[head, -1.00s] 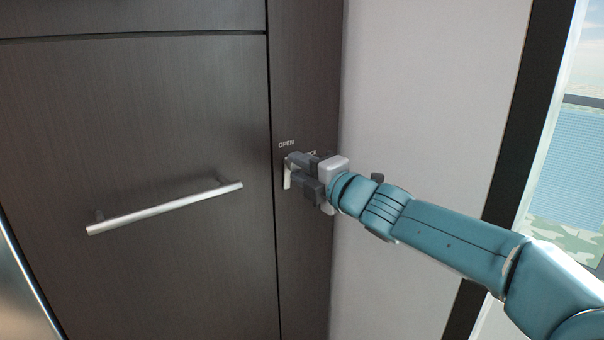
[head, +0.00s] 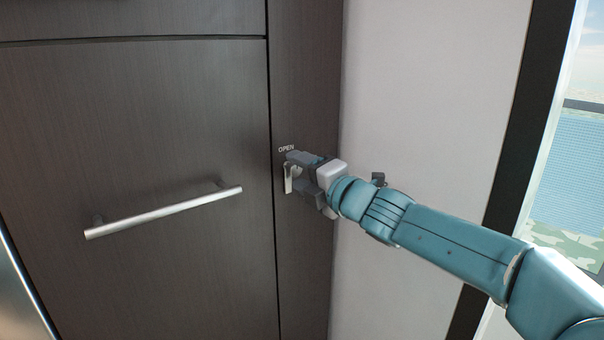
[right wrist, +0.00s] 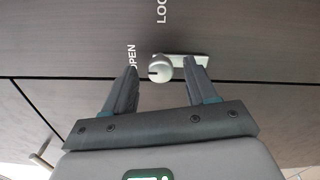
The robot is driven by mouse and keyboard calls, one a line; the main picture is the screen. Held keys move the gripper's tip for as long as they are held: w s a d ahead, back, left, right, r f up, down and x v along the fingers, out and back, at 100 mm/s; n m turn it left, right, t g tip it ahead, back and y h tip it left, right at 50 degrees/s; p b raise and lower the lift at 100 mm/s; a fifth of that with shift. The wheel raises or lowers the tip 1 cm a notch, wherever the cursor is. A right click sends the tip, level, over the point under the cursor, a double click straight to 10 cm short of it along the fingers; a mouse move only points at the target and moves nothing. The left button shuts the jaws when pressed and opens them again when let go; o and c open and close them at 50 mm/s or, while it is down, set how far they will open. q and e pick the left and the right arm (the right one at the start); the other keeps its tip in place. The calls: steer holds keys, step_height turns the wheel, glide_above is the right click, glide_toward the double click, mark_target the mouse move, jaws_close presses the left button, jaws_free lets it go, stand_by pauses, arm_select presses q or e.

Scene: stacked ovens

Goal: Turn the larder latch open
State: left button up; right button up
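The larder latch (head: 289,178) is a small silver lever on the dark narrow panel, hanging down from its round pivot. In the right wrist view the latch (right wrist: 163,68) shows its round knob between my fingertips, with its bar reaching right, past the tip of the right-hand finger. My right gripper (head: 298,177) is open at the latch, one finger above and one lower. It also shows open in the right wrist view (right wrist: 162,80). I cannot tell whether a finger touches the bar. An OPEN label (head: 286,149) sits just above the latch. My left gripper is not in view.
A dark larder door (head: 150,120) with a long silver bar handle (head: 165,212) is left of the latch panel. A pale wall (head: 430,90) lies to the right, then a dark-framed window (head: 570,170). The LOCK label (right wrist: 161,12) shows in the wrist view.

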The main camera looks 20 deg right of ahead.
steer(key=shift+s, duration=0.1)
steer(key=shift+s+d, duration=0.15)
steer(key=shift+s, duration=0.1)
steer(key=v, duration=1.5)
steer(key=shift+s+p, duration=0.35)
steer(key=shift+p, duration=0.05)
steer(key=shift+d, duration=0.1)
